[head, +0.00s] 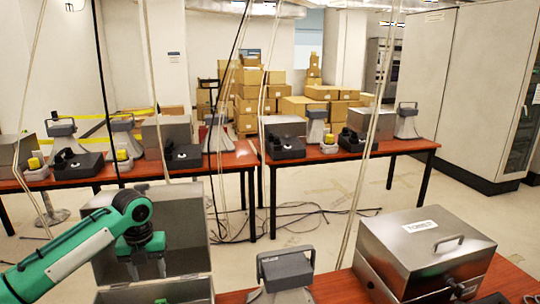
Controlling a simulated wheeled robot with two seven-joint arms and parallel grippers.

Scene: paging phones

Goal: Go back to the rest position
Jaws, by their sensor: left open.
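My left arm comes in from the left, green and black, and bends down at the wrist. My left gripper (148,270) points downward, open, with nothing seen between its fingers. It is in front of the raised lid of an open metal box (187,238) and above the box's opening. What lies inside the box is mostly hidden. My right gripper is not in view.
On the near red table (340,287) stand a grey-topped device (285,270) and a closed metal box (425,250) with a handle. Black phones (78,164) and more devices stand on tables behind. Cables hang from above. Cardboard boxes (250,92) are stacked at the back.

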